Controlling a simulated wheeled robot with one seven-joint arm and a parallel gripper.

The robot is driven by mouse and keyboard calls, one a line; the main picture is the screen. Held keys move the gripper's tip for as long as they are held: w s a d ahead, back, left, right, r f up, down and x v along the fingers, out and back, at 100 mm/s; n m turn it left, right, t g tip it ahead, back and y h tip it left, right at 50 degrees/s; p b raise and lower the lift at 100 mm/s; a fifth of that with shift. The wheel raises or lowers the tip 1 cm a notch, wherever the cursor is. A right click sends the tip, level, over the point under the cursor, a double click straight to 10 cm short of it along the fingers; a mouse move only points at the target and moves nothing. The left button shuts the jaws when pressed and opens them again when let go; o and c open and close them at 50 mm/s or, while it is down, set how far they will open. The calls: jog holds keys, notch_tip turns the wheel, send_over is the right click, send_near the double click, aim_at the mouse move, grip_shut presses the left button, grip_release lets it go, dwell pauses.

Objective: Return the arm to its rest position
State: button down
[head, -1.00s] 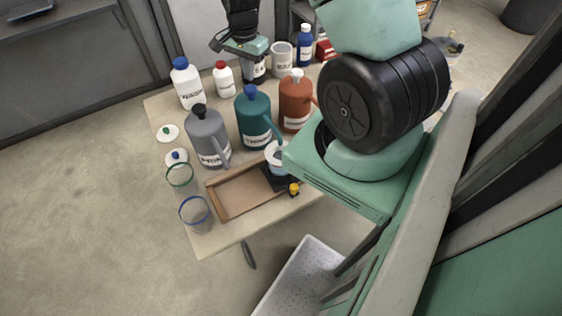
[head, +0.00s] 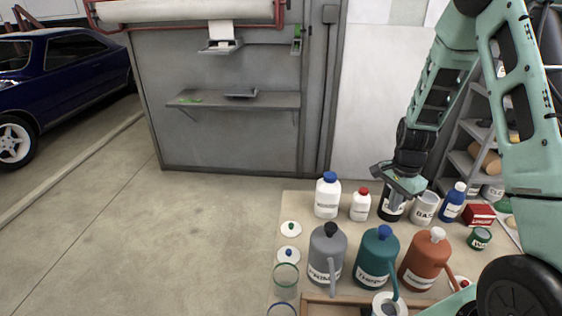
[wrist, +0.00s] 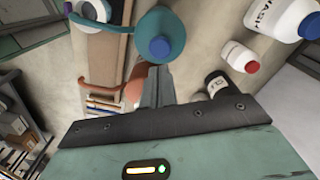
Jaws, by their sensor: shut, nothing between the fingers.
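My gripper (head: 398,186) hangs at the back of the table, at or just above a black labelled can (head: 391,209). In the wrist view its fingers (wrist: 157,84) are together with nothing between them. The black can (wrist: 217,85) is beside the fingers there, apart from them in the picture. My arm reaches down to the gripper from the upper right in the head view.
Jugs in grey (head: 325,258), teal (head: 376,260) and orange (head: 423,262) stand in front of the gripper. A blue-capped white bottle (head: 328,198), red-capped bottle (head: 360,206) and white mug (head: 425,208) stand nearby. Open floor (head: 150,245) lies left.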

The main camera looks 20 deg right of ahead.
jog(key=s+a+r+n+y+b, duration=0.15)
jog(key=a+n+b, duration=0.35)
jog(key=a, duration=0.7)
jog(key=s+a+r+n+b, duration=0.2)
jog(key=a+n, duration=0.5)
jog(key=a, duration=0.5)
jog(key=s+a+n+b, duration=0.3)
jog(key=s+a+n, duration=0.2)
jog(key=s, duration=0.3)
jog(key=s+a+n+b, duration=0.3)
jog(key=s+a+n, duration=0.3)
jog(key=s+n, duration=0.2)
jog(key=shift+s+h, duration=0.45)
jog(key=shift+s, duration=0.05)
